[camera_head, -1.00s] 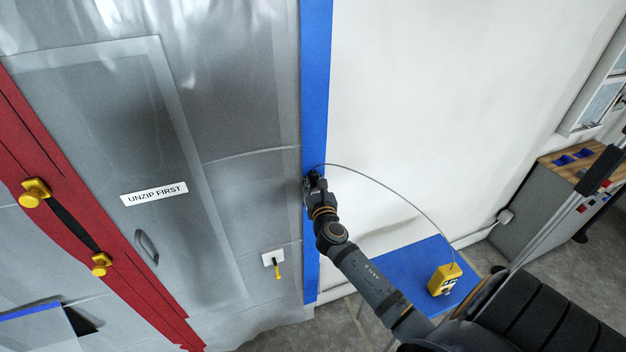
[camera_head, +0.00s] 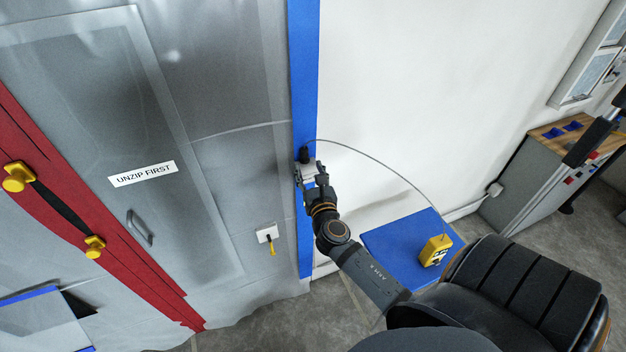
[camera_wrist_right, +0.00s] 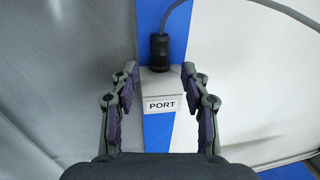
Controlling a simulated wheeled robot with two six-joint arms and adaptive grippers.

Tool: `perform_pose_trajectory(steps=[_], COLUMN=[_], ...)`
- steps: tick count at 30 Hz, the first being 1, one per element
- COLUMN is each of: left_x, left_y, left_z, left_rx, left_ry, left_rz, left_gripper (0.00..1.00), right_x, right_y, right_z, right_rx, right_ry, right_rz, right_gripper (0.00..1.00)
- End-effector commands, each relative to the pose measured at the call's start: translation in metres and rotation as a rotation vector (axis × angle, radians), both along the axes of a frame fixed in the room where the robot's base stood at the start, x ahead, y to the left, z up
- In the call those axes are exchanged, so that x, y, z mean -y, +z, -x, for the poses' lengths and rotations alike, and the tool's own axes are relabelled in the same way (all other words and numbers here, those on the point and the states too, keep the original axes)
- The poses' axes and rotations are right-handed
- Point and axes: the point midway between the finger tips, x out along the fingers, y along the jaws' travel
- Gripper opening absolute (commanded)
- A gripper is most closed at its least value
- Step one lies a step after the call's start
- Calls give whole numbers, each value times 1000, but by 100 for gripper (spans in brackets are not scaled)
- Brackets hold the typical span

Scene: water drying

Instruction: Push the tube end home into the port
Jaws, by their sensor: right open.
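The grey port box (camera_wrist_right: 161,82), labelled PORT, is mounted on the blue strip and also shows in the head view (camera_head: 307,170). The black tube end (camera_wrist_right: 159,47) stands upright at the top of the port and shows in the head view (camera_head: 304,155). It touches the box top; how deep it sits I cannot tell. The thin grey tube (camera_head: 376,162) arcs from it to the right. My right gripper (camera_wrist_right: 160,85) is open, its fingers either side of the port box and below the tube end, holding nothing. My left gripper is not in view.
The tube runs to a yellow device (camera_head: 435,250) on a blue-topped table (camera_head: 395,240). A grey plastic sheet with an UNZIP FIRST label (camera_head: 143,174) and a red zipper strip (camera_head: 95,215) hangs left. White wall (camera_head: 420,90) lies right of the blue strip.

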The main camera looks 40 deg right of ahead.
Motion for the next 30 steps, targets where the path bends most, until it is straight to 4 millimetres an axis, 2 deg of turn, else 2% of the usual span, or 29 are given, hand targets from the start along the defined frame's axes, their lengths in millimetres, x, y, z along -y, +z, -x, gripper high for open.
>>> perform_pose_trajectory(steps=[3,9,30], left_x=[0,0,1], left_y=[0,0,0], left_z=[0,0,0], left_rx=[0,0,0], left_ry=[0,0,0], left_rz=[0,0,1], left_gripper=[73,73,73], right_x=[-10,-19,-20], right_y=[-1,0,1], right_z=[25,47,49], right_rx=[-2,-1,1], right_ry=[-1,-1,0], right_rz=[-3,-1,0], right_gripper=[47,47,47])
